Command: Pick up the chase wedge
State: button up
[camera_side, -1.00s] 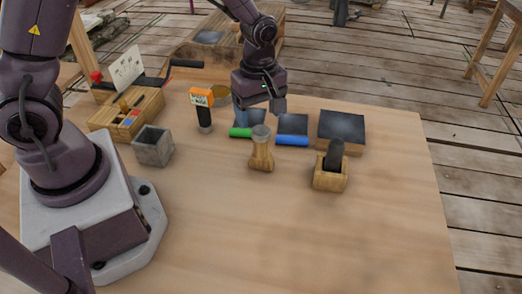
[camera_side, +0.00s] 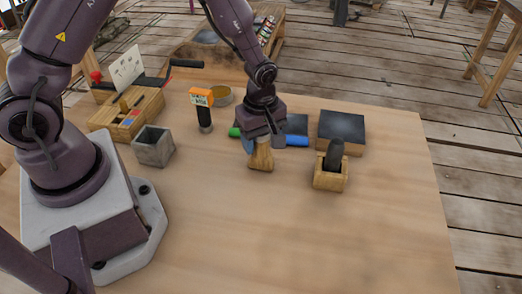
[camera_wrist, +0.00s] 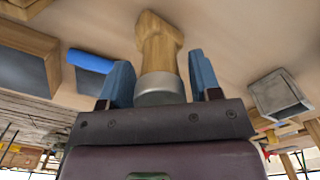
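The chase wedge appears to be the wooden tool with a flared foot (camera_side: 261,159) and a grey metal cap, standing upright on the table. In the side view its upper part is hidden by my gripper (camera_side: 264,146), which is directly above and around it. In the wrist view the wedge (camera_wrist: 159,45) shows its wooden body, and its grey cap lies between the two blue fingers of my gripper (camera_wrist: 161,75). The fingers are open, with a visible gap on each side of the cap.
A wooden holder (camera_side: 331,181) with a dark tool stands to the right, a dark-topped block (camera_side: 341,130) behind it. A blue roll (camera_side: 297,141) lies close behind the gripper. A grey box (camera_side: 153,146) and an orange-topped tool (camera_side: 203,109) stand left. The table front is clear.

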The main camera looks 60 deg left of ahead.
jog(key=c, duration=0.8)
jog(key=shift+o, duration=0.2)
jog(key=shift+r, duration=0.15)
